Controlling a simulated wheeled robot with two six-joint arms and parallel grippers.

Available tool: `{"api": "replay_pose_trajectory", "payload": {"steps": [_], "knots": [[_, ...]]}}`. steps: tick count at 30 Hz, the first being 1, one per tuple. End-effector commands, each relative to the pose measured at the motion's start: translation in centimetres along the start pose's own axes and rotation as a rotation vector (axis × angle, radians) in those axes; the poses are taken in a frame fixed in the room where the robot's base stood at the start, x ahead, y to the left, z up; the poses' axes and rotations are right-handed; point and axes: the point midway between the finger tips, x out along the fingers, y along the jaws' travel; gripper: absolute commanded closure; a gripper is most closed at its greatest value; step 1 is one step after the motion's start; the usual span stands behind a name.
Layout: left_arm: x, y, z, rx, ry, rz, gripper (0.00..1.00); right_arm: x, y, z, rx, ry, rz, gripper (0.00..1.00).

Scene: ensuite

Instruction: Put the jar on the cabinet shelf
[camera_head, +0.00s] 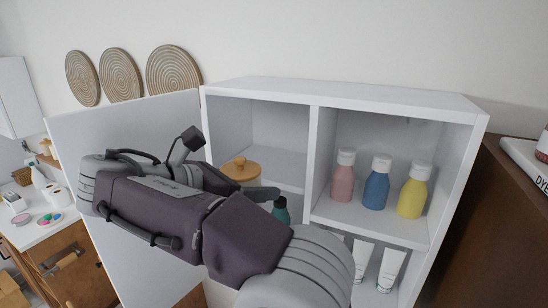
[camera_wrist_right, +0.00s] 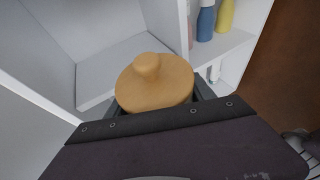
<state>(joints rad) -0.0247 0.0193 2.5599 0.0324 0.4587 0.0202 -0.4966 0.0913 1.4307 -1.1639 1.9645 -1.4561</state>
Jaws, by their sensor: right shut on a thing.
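The jar (camera_head: 241,168) shows in the head view as a tan wooden lid with a round knob, just past my right gripper; my arm hides its body. In the right wrist view the lid of the jar (camera_wrist_right: 154,85) sits between the fingers. My right gripper (camera_head: 262,192) is shut on the jar and holds it at the front of the cabinet's left side. The white cabinet (camera_head: 314,150) stands open, its door swung out to the left. Its upper left shelf (camera_head: 285,172) looks empty where it shows. My left gripper is not in view.
Pink (camera_head: 343,178), blue (camera_head: 376,186) and yellow (camera_head: 412,192) bottles stand in the upper right compartment. White tubes (camera_head: 390,268) and a teal bottle (camera_head: 281,210) are lower down. The open door (camera_head: 130,120) is left of my arm. A brown wooden unit (camera_head: 510,210) is at right.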

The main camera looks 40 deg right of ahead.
Motion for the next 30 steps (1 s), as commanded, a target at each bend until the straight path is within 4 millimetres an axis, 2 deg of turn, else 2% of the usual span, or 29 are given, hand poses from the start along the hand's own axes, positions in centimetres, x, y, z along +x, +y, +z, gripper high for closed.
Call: {"api": "replay_pose_trajectory", "payload": {"steps": [3, 15, 20, 26, 30], "knots": [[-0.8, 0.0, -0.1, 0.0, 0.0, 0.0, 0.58, 2.1, 0.8, 1.3, 0.004, -0.001, -0.007, 0.9], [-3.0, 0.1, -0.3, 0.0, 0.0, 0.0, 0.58, 8.8, 3.8, 4.1, 0.002, -0.001, -0.005, 0.9], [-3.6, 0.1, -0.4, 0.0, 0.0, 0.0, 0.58, 10.4, 4.6, 4.6, 0.002, -0.001, -0.002, 0.9], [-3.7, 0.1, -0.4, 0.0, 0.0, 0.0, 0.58, 10.9, 4.9, 4.7, 0.002, -0.001, 0.0, 0.9], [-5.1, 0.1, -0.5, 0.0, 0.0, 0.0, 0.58, 13.0, 5.8, 6.0, 0.001, -0.001, -0.005, 0.9]]}}
